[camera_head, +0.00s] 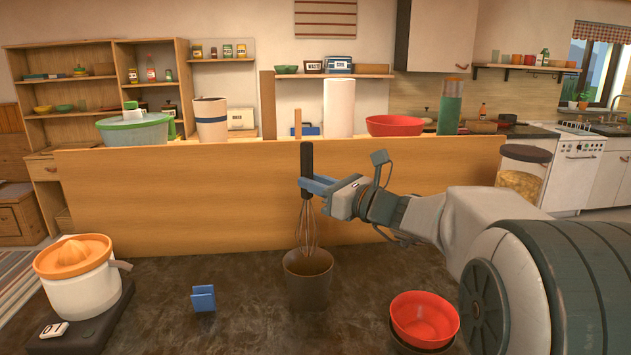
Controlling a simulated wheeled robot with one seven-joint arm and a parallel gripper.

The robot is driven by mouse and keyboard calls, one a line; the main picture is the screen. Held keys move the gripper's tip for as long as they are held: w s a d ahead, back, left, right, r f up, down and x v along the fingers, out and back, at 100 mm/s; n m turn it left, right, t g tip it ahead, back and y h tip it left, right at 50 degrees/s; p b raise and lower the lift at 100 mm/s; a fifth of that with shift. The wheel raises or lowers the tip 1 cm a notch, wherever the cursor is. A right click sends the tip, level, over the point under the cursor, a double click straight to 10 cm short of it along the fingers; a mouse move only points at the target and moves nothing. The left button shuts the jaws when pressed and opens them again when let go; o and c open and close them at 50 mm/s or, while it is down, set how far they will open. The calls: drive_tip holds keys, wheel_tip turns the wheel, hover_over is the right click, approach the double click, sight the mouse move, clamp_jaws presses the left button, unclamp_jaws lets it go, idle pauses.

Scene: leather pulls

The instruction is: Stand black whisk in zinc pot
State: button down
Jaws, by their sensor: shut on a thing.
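The black whisk (307,225) hangs upright, with its black handle at the top and its wire loops pointing down. My gripper (312,187) is shut on the lower part of its handle. The dark grey-brown pot (308,285), which I take as the zinc pot, stands on the dark counter directly below the whisk. The lower end of the wires overlaps the pot's mouth in the picture. I cannot tell whether the tip touches the pot's inside or bottom.
A small blue object (203,298) is to the left, and an orange-topped juicer (78,275) is at far left. A wooden panel (180,200) rises behind. The counter between is clear.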

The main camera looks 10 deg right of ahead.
sight(313, 214)
drive_tip(key=shift+f+b, duration=2.75)
drive_tip(key=shift+f, duration=0.85)
drive_tip(key=c, duration=1.2)
unclamp_jaws()
drive_tip(key=v, duration=1.3)
drive_tip(key=shift+s+d, duration=0.25)
drive_tip(key=shift+s, duration=0.05)
drive_tip(key=shift+a+f, duration=0.1)
